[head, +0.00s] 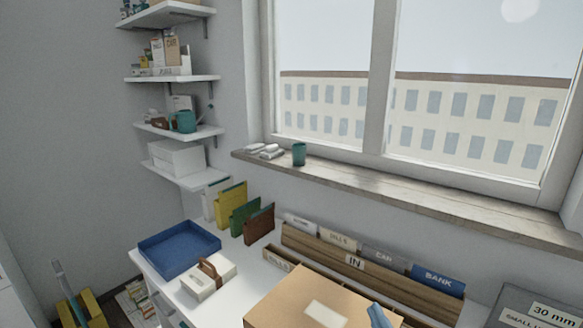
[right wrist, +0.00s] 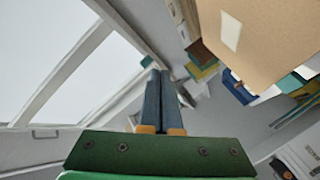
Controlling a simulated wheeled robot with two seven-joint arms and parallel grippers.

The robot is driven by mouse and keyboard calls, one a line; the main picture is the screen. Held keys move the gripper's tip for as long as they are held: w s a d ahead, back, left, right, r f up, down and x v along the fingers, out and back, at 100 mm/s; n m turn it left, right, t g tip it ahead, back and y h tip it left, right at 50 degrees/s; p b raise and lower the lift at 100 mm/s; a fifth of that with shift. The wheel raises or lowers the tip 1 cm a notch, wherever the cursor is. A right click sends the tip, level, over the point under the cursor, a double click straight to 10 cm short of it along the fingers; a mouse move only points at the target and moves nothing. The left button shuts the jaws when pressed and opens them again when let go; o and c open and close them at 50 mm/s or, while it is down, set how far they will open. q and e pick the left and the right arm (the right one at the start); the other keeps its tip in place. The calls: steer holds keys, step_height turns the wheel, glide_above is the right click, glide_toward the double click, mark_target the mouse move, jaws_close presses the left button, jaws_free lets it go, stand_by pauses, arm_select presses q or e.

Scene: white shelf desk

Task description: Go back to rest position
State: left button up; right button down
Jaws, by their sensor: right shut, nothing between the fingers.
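My right gripper (head: 379,314) shows at the bottom edge of the head view, its blue fingertips in front of the right side of a cardboard box (head: 290,304). In the right wrist view my right gripper (right wrist: 161,78) is shut, its two blue-grey fingers together with nothing between them. The cardboard box (right wrist: 285,35) appears at the upper right there, apart from the fingers. My left gripper is in neither view.
The white desk (head: 240,257) holds a blue tray (head: 178,248), a white box with a brown handle (head: 208,279), upright folders (head: 245,217) and a wooden file sorter (head: 372,278). A windowsill (head: 380,188) with a green cup (head: 299,154) runs behind. Shelves (head: 178,131) hang at the left.

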steer(key=s+d+f+m+g+b, duration=0.15)
steer(key=s+f+m+g, duration=0.9)
steer(key=s+f, duration=1.15)
step_height(320, 180, down, 25)
steer(key=s+n+g+b, duration=0.2)
steer(key=n+g+b, duration=0.15)
steer(key=b, duration=0.25)
steer(key=s+d+f+g+b, duration=0.1)
steer(key=s+f+b, duration=0.3)
steer(key=s+f, duration=0.7)
steer(key=shift+s+d+f, duration=0.15)
steer(key=shift+d+f, duration=0.45)
